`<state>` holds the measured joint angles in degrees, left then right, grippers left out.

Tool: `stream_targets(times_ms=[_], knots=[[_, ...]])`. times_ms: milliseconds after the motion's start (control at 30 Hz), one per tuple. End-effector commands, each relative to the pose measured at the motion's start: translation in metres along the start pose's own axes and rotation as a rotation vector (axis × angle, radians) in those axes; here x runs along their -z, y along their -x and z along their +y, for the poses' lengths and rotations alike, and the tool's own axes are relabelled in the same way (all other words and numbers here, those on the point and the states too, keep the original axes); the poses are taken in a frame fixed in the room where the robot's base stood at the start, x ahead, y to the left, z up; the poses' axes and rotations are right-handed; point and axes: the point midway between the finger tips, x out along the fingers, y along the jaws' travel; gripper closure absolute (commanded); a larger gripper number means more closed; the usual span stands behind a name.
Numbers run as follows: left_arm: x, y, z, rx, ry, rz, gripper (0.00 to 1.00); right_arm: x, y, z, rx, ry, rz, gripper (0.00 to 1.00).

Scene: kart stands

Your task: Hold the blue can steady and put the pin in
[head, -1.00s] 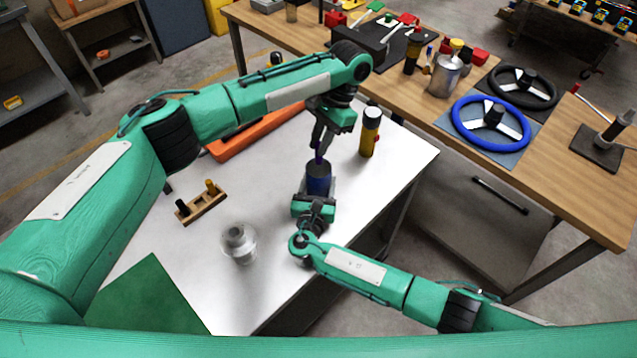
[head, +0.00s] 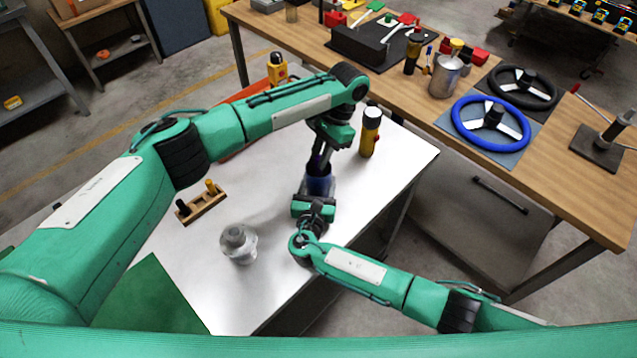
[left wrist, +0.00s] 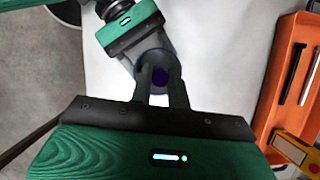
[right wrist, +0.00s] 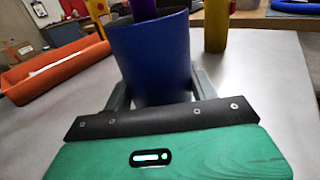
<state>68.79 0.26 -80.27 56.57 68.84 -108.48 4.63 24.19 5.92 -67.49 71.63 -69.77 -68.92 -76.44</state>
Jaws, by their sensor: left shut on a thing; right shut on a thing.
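The blue can (head: 320,184) stands upright on the white table, and my right gripper (head: 316,196) is shut around it from the front. The right wrist view shows the can's wall (right wrist: 153,62) large between the right fingers. My left gripper (head: 318,158) is above the can, shut on a purple pin (right wrist: 143,8). In the head view the pin is mostly covered by the left fingers. In the right wrist view its lower part passes behind the can's near rim. The left wrist view shows the purple pin (left wrist: 160,77) between the left fingers over the can. Its lower end is hidden.
A yellow and black flashlight (head: 370,132) stands behind the can to the right. A green mat (head: 150,300) is front left. An orange tray (left wrist: 284,90) lies behind my left arm.

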Motion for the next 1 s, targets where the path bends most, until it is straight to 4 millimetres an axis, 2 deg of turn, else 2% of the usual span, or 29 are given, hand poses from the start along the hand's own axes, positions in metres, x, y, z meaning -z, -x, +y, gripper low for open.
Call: stream_targets(times_ms=[33, 133, 167, 433, 533, 667, 1000], knots=[[0.0, 0.0, 0.0, 0.0, 0.0, 0.0, 0.79, 0.0, 0.0, 0.0, 0.0, 0.0, 0.0, 0.65], [0.0, 0.0, 0.0, 0.0, 0.0, 0.0, 0.59, 0.0, 0.0, 0.0, 0.0, 0.0, 0.0, 0.65], [0.0, 0.0, 0.0, 0.0, 0.0, 0.0, 0.57, 0.0, 0.0, 0.0, 0.0, 0.0, 0.0, 0.65], [0.0, 0.001, 0.0, 0.0, 0.0, 0.0, 0.57, 0.0, 0.0, 0.0, 0.0, 0.0, 0.0, 0.65], [0.0, 0.007, 0.0, 0.0, 0.0, 0.002, 0.57, 0.0, 0.0, 0.0, 0.0, 0.0, 0.0, 0.65], [0.001, 0.028, 0.001, 0.001, -0.001, 0.003, 0.57, 0.0, 0.0, 0.0, 0.0, 0.0, 0.0, 0.65], [0.0, 0.099, 0.0, 0.002, 0.001, 0.0, 0.57, 0.0, 0.0, 0.0, 0.0, 0.0, 0.0, 0.65]])
